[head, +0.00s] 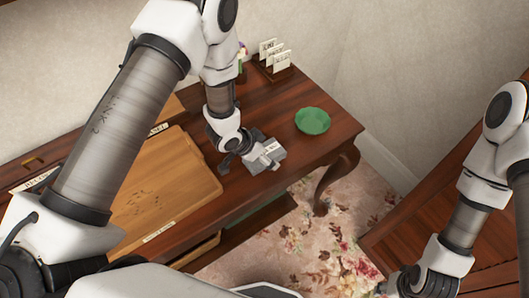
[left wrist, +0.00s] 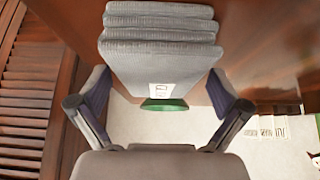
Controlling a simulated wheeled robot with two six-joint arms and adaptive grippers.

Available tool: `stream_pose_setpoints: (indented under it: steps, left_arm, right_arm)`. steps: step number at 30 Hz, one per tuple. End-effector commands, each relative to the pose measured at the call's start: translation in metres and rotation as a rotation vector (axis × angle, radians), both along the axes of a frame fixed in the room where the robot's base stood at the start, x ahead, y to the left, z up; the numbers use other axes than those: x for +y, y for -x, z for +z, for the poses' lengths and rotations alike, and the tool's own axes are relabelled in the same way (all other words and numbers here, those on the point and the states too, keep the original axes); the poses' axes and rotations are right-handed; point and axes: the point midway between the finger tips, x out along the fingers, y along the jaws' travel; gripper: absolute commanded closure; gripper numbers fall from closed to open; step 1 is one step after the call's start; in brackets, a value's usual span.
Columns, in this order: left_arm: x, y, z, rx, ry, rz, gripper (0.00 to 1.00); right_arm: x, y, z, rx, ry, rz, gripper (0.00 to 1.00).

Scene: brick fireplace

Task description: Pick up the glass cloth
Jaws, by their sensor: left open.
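The glass cloth (head: 268,156) is a grey folded stack with a white label. It lies on the wooden desk near its front edge, left of the green bowl. In the left wrist view the cloth (left wrist: 160,42) fills the top middle, with its layered folds and label showing. My left gripper (left wrist: 158,88) is open, its fingers spread to either side of the cloth's near part. In the head view my left gripper (head: 246,154) is down at the cloth and hides part of it. My right gripper (head: 392,287) shows only partly at the bottom right, away from the cloth.
A green bowl (head: 313,121) stands right of the cloth. A rack with white labelled cards (head: 274,60) stands at the back. A wooden board (head: 165,190) lies to the left on the desk (head: 262,112). Slatted wooden furniture (head: 405,232) stands at the right.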

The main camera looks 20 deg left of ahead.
Motion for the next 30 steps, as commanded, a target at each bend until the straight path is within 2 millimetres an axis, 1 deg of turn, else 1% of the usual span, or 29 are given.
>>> stream_pose_setpoints:
  steps: [4,5,6,8,9,10,19,23,26,30]
  left_arm:
    - [0.0,0.0,0.0,0.0,0.0,0.0,0.0]
    - [0.0,0.0,0.0,0.0,0.0,0.0,0.11]
    - [0.0,0.0,0.0,0.0,0.0,0.0,0.25]
    - [0.0,0.0,0.0,0.0,0.0,0.0,0.46]
    - [0.0,0.0,0.0,0.0,0.0,0.0,0.6]
    - [0.0,0.0,0.0,0.0,0.0,0.0,0.64]
    - [0.0,0.001,0.0,0.002,-0.001,0.0,0.64]
    - [0.0,0.0,0.003,0.001,-0.001,0.0,0.64]
    - [0.0,-0.001,0.011,-0.002,-0.001,0.0,0.64]
    - [0.0,-0.001,0.029,-0.003,-0.001,-0.001,0.64]
  right_arm:
    - [0.0,0.0,0.0,0.0,0.0,0.0,0.6]
    - [0.0,0.0,0.0,0.001,0.0,0.0,0.6]
    - [0.0,0.0,0.0,0.001,0.0,0.0,0.6]
    - [0.0,0.0,0.0,0.001,0.0,0.0,0.6]
    - [0.0,0.0,0.0,0.001,0.0,0.0,0.6]
    - [0.0,0.0,-0.001,0.001,0.0,0.0,0.6]
    - [0.0,0.0,-0.001,0.001,0.0,0.0,0.6]
    - [0.0,0.0,-0.002,0.001,0.0,0.0,0.6]
    - [0.0,0.0,-0.005,0.0,0.0,0.0,0.6]
    - [0.0,0.0,-0.009,0.0,0.0,0.0,0.6]
